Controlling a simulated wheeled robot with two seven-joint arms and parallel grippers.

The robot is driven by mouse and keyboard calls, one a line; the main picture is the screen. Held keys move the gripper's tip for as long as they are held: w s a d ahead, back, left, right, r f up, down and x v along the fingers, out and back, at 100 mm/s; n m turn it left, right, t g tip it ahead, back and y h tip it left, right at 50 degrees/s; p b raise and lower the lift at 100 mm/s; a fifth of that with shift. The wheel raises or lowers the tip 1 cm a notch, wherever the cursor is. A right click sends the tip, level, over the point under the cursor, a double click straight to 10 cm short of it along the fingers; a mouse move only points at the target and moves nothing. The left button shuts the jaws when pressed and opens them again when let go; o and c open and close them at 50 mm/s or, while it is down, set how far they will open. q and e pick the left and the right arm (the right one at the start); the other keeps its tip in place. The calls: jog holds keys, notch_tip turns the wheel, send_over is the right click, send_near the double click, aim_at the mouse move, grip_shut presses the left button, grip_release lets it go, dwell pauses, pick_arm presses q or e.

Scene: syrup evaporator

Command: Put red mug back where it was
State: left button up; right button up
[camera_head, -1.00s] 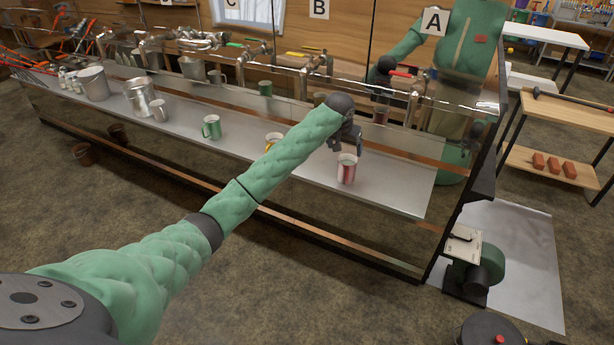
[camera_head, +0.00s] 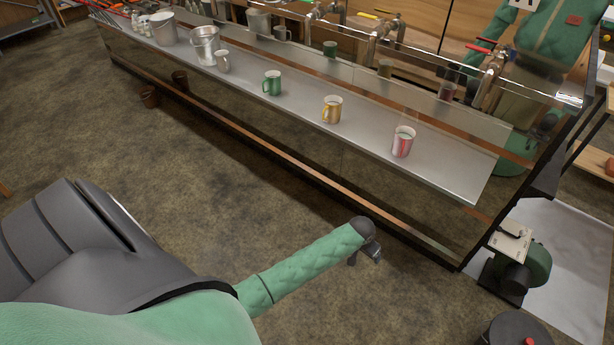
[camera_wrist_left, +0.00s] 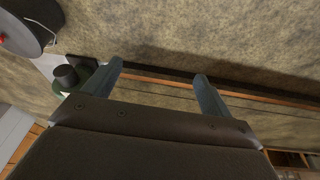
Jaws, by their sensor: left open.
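The red mug (camera_head: 403,142) stands upright on the metal shelf (camera_head: 455,170), near its right end. My left gripper (camera_head: 366,258) is below and in front of the shelf, over the floor, well apart from the mug. In the left wrist view the two fingers (camera_wrist_left: 158,80) are spread with nothing between them. The mug does not show in that view. My right gripper does not show.
A yellow mug (camera_head: 332,109), a green mug (camera_head: 272,82) and a grey metal mug (camera_head: 222,62) stand left of the red mug. A green blower (camera_head: 530,268) stands at the right end.

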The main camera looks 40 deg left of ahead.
pick_arm(q)
jog(key=s+d+f, duration=0.1)
jog(key=s+f, duration=0.5)
jog(key=s, duration=0.6)
jog(key=s+d+f+g, duration=0.1)
jog(key=s+f, duration=0.6)
jog(key=s, duration=0.6)
jog(key=s+d+f, duration=0.1)
jog(key=s+f, duration=0.5)
jog(key=s, duration=0.7)
jog(key=shift+f+m+g, duration=0.3)
jog(key=shift+f, duration=0.1)
